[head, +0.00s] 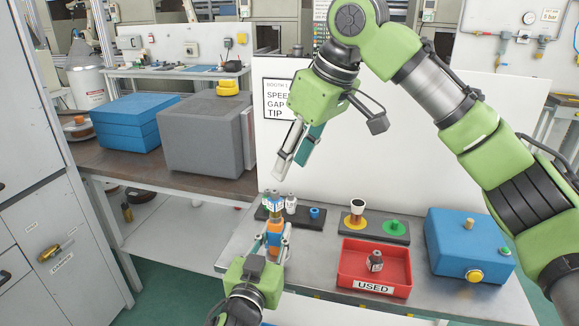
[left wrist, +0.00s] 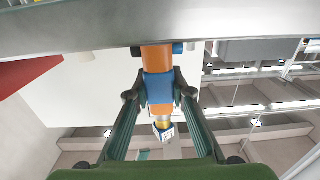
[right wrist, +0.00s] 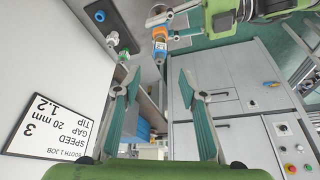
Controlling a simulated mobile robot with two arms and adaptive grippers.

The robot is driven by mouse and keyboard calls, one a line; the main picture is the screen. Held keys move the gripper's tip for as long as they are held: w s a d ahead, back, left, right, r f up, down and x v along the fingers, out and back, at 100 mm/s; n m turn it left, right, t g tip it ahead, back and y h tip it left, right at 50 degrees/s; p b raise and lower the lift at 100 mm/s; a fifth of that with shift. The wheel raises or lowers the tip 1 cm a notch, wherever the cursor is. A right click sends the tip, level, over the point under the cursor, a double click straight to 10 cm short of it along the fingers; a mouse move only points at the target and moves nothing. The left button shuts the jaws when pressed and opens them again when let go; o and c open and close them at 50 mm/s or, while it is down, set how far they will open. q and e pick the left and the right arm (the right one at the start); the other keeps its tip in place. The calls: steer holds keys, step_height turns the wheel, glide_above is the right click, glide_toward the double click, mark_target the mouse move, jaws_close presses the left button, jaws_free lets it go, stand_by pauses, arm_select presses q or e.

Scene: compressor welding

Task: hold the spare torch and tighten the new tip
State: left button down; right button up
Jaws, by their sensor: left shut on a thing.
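My left gripper (head: 274,246) is shut on the orange and blue spare torch (head: 275,228), which stands upright at the bench's front left edge. The torch also shows between the fingers in the left wrist view (left wrist: 158,90). A brass part and a white-and-blue labelled tip (head: 271,201) sit at the torch's top; whether the tip is seated fully cannot be told. My right gripper (head: 290,157) is open and empty, above the torch and pointing down. In the right wrist view the torch (right wrist: 160,45) lies beyond its spread fingers.
A dark rack (head: 300,221) behind the torch bears a grey-white labelled piece (head: 291,203) and a blue piece (head: 315,213). A second dark block (head: 372,236) has yellow and green rings. The red USED tray (head: 347,280) holds a grey piece. A blue box (head: 455,235) stands right.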

mark_target(276, 195)
steer(key=shift+m+t, duration=0.3)
steer(key=shift+m, duration=0.4)
steer(key=x, duration=1.2)
steer(key=shift+s+f, duration=0.15)
steer(key=shift+s, duration=0.1)
jaws_close()
steer(key=m+h, duration=0.1)
steer(key=m, duration=0.2)
steer(key=m+t+h, duration=0.1)
steer(key=m, duration=0.1)
steer(key=shift+d+m, duration=0.1)
steer(key=shift+m, duration=0.3)
steer(key=shift+h, duration=0.3)
